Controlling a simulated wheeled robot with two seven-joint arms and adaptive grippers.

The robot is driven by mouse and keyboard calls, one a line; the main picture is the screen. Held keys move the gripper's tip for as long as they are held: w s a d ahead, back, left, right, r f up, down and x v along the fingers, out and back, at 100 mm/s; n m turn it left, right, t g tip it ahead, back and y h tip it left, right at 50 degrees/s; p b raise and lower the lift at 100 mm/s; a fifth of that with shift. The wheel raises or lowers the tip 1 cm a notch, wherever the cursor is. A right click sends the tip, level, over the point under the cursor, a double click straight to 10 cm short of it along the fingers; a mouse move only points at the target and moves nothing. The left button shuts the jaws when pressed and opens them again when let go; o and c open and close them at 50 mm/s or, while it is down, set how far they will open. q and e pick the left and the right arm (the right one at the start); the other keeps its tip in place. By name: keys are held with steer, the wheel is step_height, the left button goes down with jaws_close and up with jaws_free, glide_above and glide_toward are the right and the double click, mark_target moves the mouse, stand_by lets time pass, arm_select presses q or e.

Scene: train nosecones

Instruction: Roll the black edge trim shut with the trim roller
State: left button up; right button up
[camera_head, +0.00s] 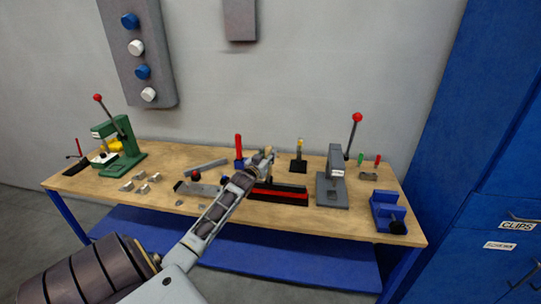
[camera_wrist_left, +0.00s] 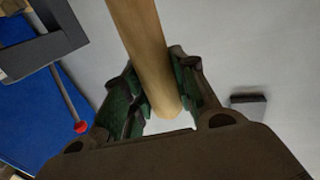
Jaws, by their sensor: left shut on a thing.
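My left gripper (camera_head: 263,160) is over the middle of the workbench, shut on a wooden handle, which I take to be the trim roller's. The tan handle end (camera_head: 268,150) just shows at the fingers in the head view. In the left wrist view the handle (camera_wrist_left: 140,40) runs between the green fingers of the left gripper (camera_wrist_left: 157,92). The roller's working end cannot be made out. The black edge trim (camera_head: 285,187) lies along a red strip at the bench's front middle, just right of and below the gripper; whether they touch is unclear. My right gripper is not in view.
The wooden bench (camera_head: 160,195) carries a green press (camera_head: 122,145) at left, a grey press (camera_head: 332,185) right of the trim, and a blue vise (camera_head: 385,207) at the right end. A red-handled tool (camera_head: 239,147) stands close behind the gripper. Blue cabinets (camera_head: 450,150) stand at right.

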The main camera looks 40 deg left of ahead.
arm_select(q)
steer(key=shift+s+a+f, duration=0.15)
steer(key=shift+s+a, duration=0.25)
steer(key=shift+a, duration=0.3)
steer(key=shift+s+a+p, duration=0.45)
steer(key=shift+s+a, duration=0.15)
steer(key=shift+a, duration=0.35)
stand_by(0.4)
stand_by(0.6)
steer(key=shift+s+a, duration=0.15)
steer(key=shift+a, duration=0.15)
steer(key=shift+s+a+p, duration=0.3)
steer(key=shift+s+a, duration=0.3)
steer(key=shift+a, duration=0.35)
